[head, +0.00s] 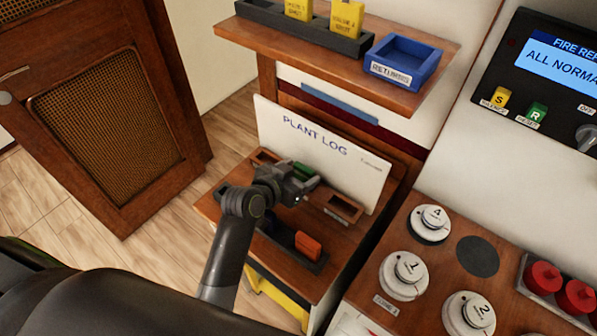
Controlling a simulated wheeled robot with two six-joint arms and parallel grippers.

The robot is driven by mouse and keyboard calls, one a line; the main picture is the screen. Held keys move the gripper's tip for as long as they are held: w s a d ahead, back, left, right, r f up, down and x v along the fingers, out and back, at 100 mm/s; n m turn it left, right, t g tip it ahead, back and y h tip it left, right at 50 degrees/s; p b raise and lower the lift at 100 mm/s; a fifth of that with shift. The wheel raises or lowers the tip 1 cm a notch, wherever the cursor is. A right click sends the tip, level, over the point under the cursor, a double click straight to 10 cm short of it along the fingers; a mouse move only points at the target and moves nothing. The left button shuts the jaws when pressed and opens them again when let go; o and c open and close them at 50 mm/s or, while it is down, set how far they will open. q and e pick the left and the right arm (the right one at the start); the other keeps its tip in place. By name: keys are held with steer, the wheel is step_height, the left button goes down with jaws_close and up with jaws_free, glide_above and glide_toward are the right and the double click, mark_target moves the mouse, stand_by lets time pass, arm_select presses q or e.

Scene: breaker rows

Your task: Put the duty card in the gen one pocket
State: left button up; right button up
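My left gripper (297,190) is over the wooden desk, in front of the white plant log board. A small green piece (306,169) shows at its far side; I cannot tell whether it is held or lies behind. A wooden pocket (344,208) with a small label in front is just right of the gripper. Another pocket (264,156) is partly hidden behind the gripper on the left. The labels are too small to read, so I cannot tell which pocket is gen one. I cannot pick out the duty card with certainty. My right gripper is not in view.
An orange block (308,246) stands in a dark tray (272,228) in front. The plant log board (318,150) rises behind the pockets. Above are a shelf with a blue returns tray (403,60) and yellow tags (346,18).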

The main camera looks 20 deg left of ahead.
arm_select(q)
steer(key=shift+o, duration=0.5)
steer(key=shift+r, duration=0.1)
steer(key=shift+r, duration=0.15)
steer(key=b+v, duration=0.1)
steer(key=v, duration=1.1)
